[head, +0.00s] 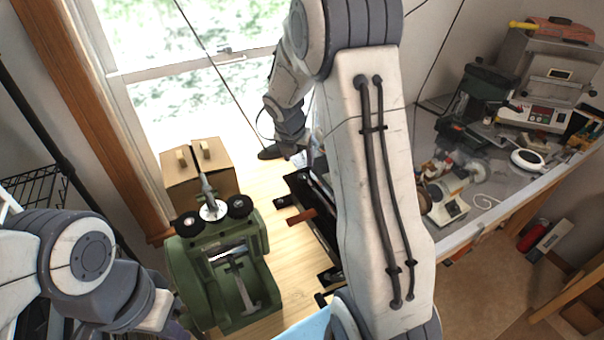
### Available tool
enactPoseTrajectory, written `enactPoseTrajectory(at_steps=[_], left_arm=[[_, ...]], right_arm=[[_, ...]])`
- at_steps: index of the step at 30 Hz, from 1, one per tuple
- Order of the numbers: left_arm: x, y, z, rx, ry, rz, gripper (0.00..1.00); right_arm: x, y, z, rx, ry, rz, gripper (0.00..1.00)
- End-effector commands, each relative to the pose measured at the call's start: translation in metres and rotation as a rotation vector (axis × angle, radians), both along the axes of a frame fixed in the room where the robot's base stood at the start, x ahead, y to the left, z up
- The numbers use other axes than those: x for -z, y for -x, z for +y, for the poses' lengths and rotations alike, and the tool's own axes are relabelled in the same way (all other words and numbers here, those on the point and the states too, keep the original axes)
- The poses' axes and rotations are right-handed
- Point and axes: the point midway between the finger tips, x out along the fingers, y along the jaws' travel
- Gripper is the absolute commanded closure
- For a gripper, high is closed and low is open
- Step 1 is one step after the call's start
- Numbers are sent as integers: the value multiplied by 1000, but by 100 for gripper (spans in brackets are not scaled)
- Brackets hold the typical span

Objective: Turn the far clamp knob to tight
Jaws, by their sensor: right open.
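My right arm comes up from the bottom centre, bends at the top and hangs down behind itself. My right gripper (284,154) is at its lower end, open, fingers apart, pointing down near the window side; my own arm partly covers this area. A green machine (252,285) stands at the lower left centre with two round black knobs on top, a left one (188,224) and a right one (239,206). The gripper is apart from both. I cannot tell which knob is the far clamp knob, nor its setting. My left arm is at the lower left; its fingers do not show.
A brown box (185,190) stands behind the green machine. A dark device with a brown handle (301,216) lies right of it, partly hidden by my arm. Pale wooden surface shows between box and device.

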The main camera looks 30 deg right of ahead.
Motion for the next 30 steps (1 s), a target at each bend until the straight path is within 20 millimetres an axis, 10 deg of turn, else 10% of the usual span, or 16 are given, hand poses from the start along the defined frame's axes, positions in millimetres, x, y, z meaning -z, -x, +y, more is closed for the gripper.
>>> enactPoseTrajectory(at_steps=[15,30], left_arm=[[-1,0,0,0,0,0,100],[-1,0,0,0,0,0,100]], right_arm=[[79,-21,-24,-2,-1,2,32],[93,-25,-29,-1,-1,0,39]])
